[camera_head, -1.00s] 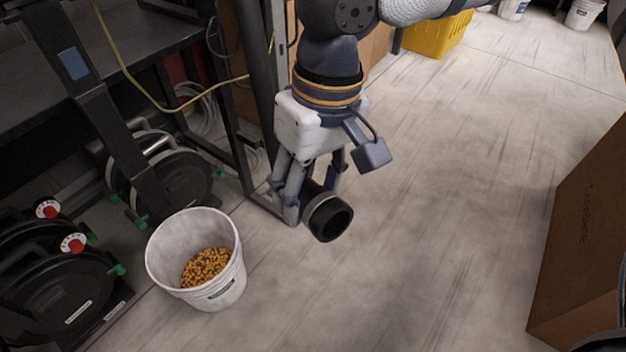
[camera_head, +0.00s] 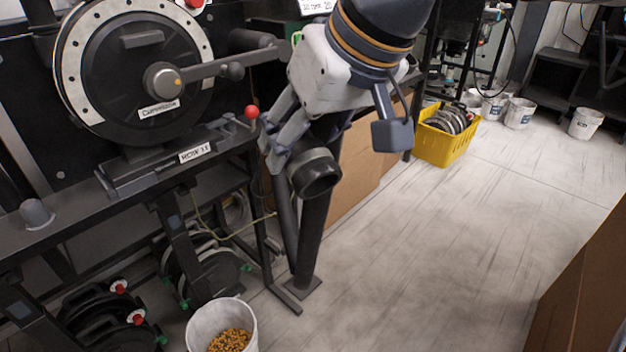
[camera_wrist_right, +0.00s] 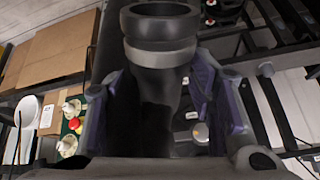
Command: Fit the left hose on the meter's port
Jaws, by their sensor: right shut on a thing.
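The meter (camera_head: 140,85) is a large dark disc with a pale rim, standing on the bench at upper left, with an arm-like dark bar reaching right from its hub. My right gripper (camera_head: 298,152) is shut on the black hose end (camera_head: 316,176), right of the meter and beside the bench's right end. The hose's open cuff faces down and toward the viewer in the head view. In the right wrist view the hose (camera_wrist_right: 160,85) lies between the fingers, its grey-banded cuff at the top. I cannot make out the port clearly. My left gripper is not in view.
The bench (camera_head: 70,225) carries a red-knobbed lever (camera_head: 251,112) near its right end and a grey knob (camera_head: 37,213). A white bucket (camera_head: 205,322) of orange seed stands on the floor below. A yellow crate (camera_head: 435,148) stands behind.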

